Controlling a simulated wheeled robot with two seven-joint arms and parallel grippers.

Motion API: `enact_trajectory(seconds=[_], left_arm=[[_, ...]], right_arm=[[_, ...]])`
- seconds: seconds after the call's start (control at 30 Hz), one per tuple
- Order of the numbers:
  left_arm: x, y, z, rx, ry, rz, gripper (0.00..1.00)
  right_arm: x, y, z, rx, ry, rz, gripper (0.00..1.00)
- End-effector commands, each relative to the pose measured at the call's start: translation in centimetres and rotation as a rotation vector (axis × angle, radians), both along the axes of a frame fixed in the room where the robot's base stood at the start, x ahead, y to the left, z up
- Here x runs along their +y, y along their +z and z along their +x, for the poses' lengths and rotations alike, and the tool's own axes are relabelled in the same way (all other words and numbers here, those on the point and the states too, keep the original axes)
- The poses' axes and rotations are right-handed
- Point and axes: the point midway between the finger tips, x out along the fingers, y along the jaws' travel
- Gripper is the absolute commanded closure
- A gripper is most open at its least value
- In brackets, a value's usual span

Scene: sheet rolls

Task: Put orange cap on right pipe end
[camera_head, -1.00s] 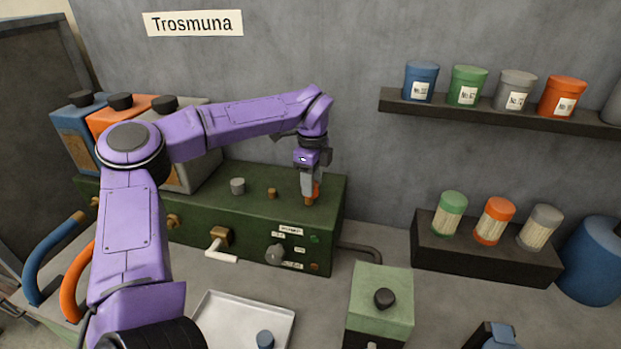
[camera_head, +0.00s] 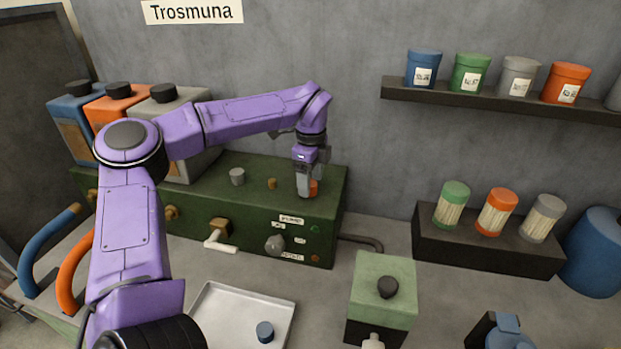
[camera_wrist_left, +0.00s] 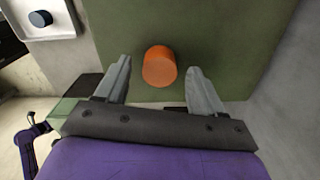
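The orange cap (camera_head: 314,187) stands on top of the green box (camera_head: 190,215) at its right end. The right pipe end is hidden, apparently under the cap. In the left wrist view the orange cap (camera_wrist_left: 159,67) lies between the fingers of my left gripper (camera_wrist_left: 160,85), with gaps on both sides. My left gripper (camera_head: 305,192) is open and points down around the cap. A grey cap (camera_head: 237,176) and a small bare brass pipe end (camera_head: 271,183) stand further left on the box. My right gripper is not seen.
A white tray (camera_head: 215,300) holds a blue cap (camera_head: 265,332) in front of the box. A pale green block (camera_head: 385,270) with a black knob stands front right. Several jars fill a rack (camera_head: 490,245) and a wall shelf (camera_head: 500,101) at right.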

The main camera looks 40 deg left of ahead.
Motion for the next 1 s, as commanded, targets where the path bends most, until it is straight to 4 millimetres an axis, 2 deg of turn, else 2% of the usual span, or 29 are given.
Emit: enact_trajectory(seconds=[0.17, 0.27, 0.5, 0.7, 1.0], left_arm=[[0.0, 0.2, 0.0, -0.001, 0.000, 0.000, 0.32], [0.0, 1.4, 0.1, -0.004, 0.000, 0.002, 0.32], [0.0, 7.0, 0.1, -0.004, 0.002, 0.002, 0.32], [0.0, 10.1, 0.1, -0.002, 0.001, 0.001, 0.32], [0.0, 10.6, 0.0, 0.000, 0.000, 0.000, 0.32]], right_arm=[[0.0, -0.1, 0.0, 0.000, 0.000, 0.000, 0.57], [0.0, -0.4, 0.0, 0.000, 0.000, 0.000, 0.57], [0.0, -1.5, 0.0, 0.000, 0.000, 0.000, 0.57], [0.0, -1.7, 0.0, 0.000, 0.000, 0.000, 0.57], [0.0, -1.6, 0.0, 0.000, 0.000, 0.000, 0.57]])
